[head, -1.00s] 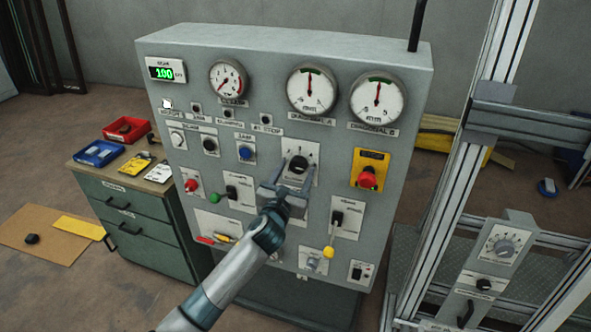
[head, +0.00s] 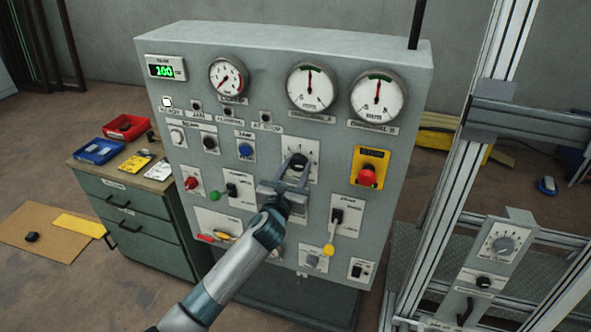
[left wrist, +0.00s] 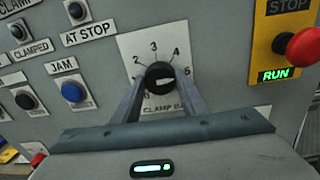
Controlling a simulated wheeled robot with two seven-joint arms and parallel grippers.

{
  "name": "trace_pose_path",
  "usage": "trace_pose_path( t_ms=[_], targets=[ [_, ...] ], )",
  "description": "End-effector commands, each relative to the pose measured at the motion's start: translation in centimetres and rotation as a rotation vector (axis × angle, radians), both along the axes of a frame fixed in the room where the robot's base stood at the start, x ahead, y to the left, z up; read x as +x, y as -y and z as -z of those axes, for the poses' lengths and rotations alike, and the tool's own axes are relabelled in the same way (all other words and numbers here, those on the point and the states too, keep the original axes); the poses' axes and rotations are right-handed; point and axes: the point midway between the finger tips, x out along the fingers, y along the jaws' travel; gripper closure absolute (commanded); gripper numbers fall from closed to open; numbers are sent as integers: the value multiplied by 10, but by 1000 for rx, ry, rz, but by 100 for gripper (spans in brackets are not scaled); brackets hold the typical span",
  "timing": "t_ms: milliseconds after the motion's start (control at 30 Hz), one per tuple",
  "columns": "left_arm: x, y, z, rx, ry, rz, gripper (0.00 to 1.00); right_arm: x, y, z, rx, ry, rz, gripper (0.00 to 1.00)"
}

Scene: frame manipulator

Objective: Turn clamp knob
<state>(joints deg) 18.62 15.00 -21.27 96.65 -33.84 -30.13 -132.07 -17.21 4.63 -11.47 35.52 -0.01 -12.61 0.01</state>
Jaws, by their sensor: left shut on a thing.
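The clamp knob (left wrist: 159,78) is a round black knob on a white dial plate (left wrist: 150,45) with numbers around it, lettered CLAMP below. In the head view the knob (head: 297,161) sits in the middle of the grey control panel. My left gripper (head: 294,172) has its two fingers at either side of the knob and is shut on it. In the left wrist view the fingers (left wrist: 160,90) reach up to the knob from below, and they hide part of the dial's lower edge. My right gripper is not in view.
A red stop button (head: 367,176) on a yellow plate is right of the knob, with a green RUN display (left wrist: 287,75). A blue button (head: 245,150) is to the left. A yellow-tipped lever (head: 329,249) is lower right. Gauges (head: 311,89) line the top.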

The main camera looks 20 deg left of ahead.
Motion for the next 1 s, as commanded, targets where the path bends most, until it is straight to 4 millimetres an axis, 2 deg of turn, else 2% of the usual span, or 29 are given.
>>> trace_pose_path(
  t_ms=[367, 1000],
  targets=[
    [0, 0, 0, -237, -10, 0, 83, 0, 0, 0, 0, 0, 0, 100],
    [0, -1, 1, -843, -32, -2, 83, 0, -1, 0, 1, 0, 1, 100]
  ],
)
